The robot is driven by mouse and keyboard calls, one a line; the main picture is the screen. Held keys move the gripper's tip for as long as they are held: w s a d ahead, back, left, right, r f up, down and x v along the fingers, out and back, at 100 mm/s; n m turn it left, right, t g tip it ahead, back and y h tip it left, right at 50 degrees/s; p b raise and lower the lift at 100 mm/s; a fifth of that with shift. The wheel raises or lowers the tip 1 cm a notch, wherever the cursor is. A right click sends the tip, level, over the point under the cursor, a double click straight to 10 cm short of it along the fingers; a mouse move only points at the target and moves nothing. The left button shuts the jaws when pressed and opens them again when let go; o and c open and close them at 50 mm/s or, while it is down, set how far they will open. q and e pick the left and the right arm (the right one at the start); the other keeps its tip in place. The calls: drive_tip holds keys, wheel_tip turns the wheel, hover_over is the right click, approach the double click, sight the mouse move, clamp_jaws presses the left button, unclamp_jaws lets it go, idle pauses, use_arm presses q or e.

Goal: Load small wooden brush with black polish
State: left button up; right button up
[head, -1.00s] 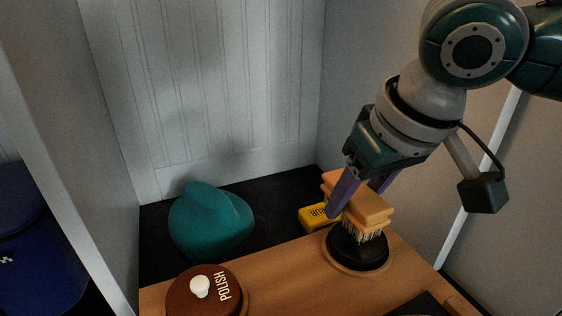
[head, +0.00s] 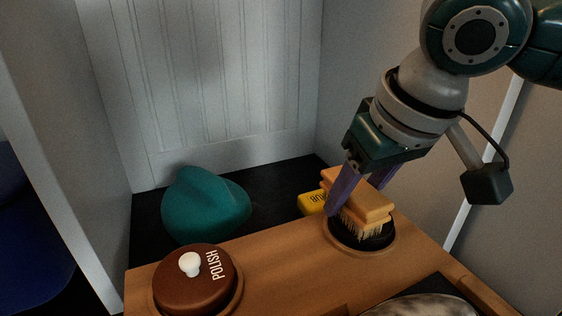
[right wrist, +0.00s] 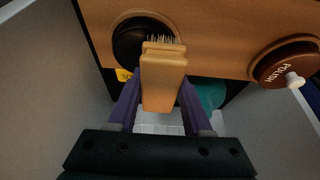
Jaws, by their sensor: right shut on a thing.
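The small wooden brush (head: 358,198) has a light wood back and pale bristles pointing down. My right gripper (head: 352,190) is shut on its wooden back, with purple fingers on either side. The bristles are at the black polish (head: 370,240), a dark round pot set in the wooden board; they appear to touch or enter it. The right wrist view shows the brush (right wrist: 163,80) between the fingers (right wrist: 158,92) and the black pot (right wrist: 127,42) under its bristle end. My left gripper is not in view.
A brown lidded POLISH tin (head: 195,282) with a white knob sits at the board's left. A teal rounded object (head: 203,205) and a yellow labelled block (head: 311,203) lie on the dark surface behind. A rounded pale object (head: 425,305) is at the front. Walls enclose the back and sides.

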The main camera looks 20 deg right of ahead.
drive_tip(key=shift+f, duration=0.15)
idle(0.3)
drive_tip(key=shift+f, duration=0.5)
idle(0.9)
wheel_tip(320, 180, up, 3)
drive_tip(key=p, duration=0.3)
drive_tip(key=shift+f, duration=0.2)
wheel_tip(320, 180, up, 5)
drive_tip(key=p, duration=0.6)
drive_tip(key=shift+f, duration=0.2)
